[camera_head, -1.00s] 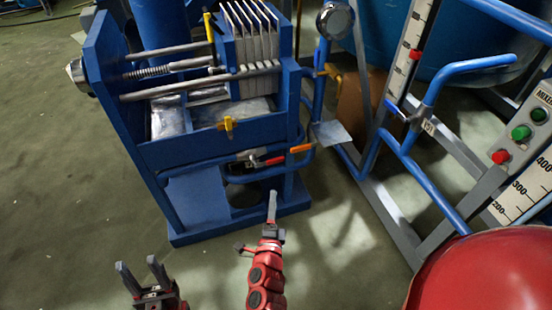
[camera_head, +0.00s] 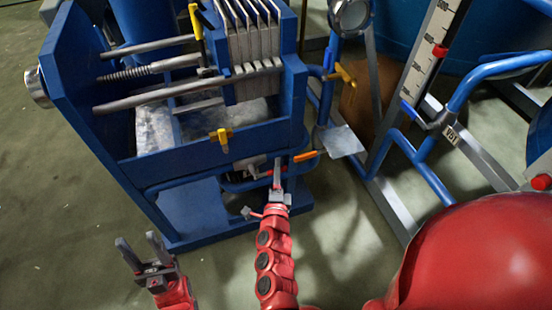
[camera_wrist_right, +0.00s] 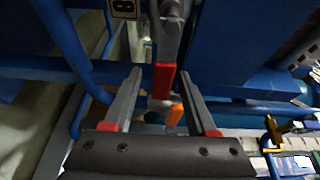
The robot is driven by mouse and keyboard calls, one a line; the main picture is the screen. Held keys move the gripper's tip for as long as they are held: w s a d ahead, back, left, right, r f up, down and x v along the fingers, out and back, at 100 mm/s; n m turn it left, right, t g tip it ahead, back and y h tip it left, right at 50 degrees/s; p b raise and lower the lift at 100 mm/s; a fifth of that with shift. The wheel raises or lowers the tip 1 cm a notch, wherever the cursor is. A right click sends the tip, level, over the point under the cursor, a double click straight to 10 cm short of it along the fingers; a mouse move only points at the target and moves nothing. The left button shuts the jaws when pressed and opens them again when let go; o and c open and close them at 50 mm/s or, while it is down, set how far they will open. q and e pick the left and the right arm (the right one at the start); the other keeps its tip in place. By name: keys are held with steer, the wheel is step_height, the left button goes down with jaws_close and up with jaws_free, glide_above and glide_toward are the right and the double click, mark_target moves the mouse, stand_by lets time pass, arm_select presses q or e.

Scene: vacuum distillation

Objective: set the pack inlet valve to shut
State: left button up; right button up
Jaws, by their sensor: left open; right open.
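A valve with a red lever (camera_wrist_right: 165,78) shows in the right wrist view, with the lever lying between my open right fingers. I cannot tell whether they touch it. An orange-handled valve (camera_head: 308,156) is just right of that gripper in the head view, and its handle (camera_wrist_right: 176,113) also shows in the right wrist view. I cannot read which valve is the pack inlet valve. My right gripper (camera_head: 278,170) is at the low pipe on the press front and largely hides the red lever there. My left gripper (camera_head: 138,242) is open and empty over the floor.
A blue pipe frame (camera_head: 425,150) and a red rounded vessel (camera_head: 480,255) are at the right. Open floor (camera_head: 60,180) lies at the left.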

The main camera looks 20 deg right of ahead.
steer(key=shift+w+d, duration=0.1)
steer(key=shift+w, duration=0.15)
steer(key=shift+s, duration=0.1)
jaws_close()
stand_by(1.2)
